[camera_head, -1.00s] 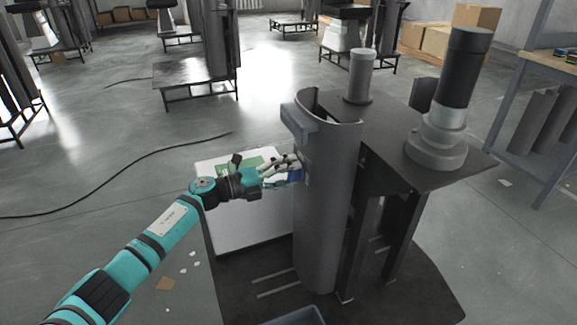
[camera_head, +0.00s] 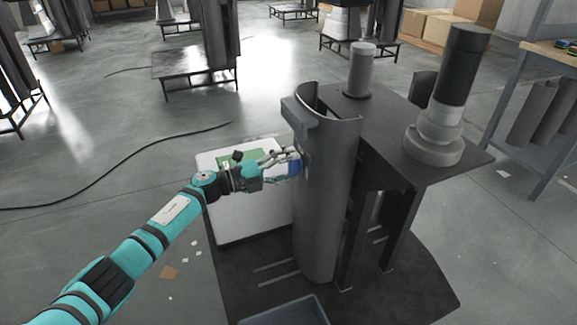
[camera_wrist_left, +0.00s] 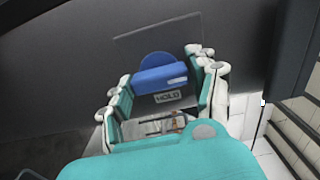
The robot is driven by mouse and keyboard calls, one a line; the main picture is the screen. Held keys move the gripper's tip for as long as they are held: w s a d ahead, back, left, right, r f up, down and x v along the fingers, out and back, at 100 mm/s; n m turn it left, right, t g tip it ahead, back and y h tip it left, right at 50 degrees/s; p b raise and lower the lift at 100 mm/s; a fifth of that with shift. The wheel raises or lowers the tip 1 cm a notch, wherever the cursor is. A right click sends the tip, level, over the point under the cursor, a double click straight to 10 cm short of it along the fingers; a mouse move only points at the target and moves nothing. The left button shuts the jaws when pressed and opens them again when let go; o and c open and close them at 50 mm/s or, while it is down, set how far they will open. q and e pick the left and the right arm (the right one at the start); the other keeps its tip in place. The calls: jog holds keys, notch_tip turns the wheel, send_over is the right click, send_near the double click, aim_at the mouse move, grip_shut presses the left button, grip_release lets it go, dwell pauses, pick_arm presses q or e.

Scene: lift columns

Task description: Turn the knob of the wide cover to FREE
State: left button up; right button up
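The wide cover (camera_head: 325,215) is a tall grey curved shell standing upright on the front of the column stand. Its blue knob (camera_head: 295,168) is on the left side, partly hidden by my fingers. In the left wrist view the knob (camera_wrist_left: 160,78) is a blue disc with a raised bar, on a dark plate. A white mark is near the bar's right end, and a label below reads HOLD. My left gripper (camera_head: 284,160) is at the knob. In the left wrist view its fingers (camera_wrist_left: 160,80) stand apart at either end of the bar; contact is unclear. My right gripper is out of view.
A white panel with a green patch (camera_head: 240,215) stands behind my left gripper. A dark tabletop (camera_head: 385,130) carries a short grey cylinder (camera_head: 360,75) and a tall black-and-grey column (camera_head: 455,90). A blue-grey bin (camera_head: 290,312) is at the bottom edge. A cable lies on the floor at left.

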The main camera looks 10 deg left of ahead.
pick_arm(q)
jog(key=o, duration=0.4)
jog(key=shift+c, duration=0.2)
jog(key=v, duration=1.2)
jog(key=shift+f, duration=0.1)
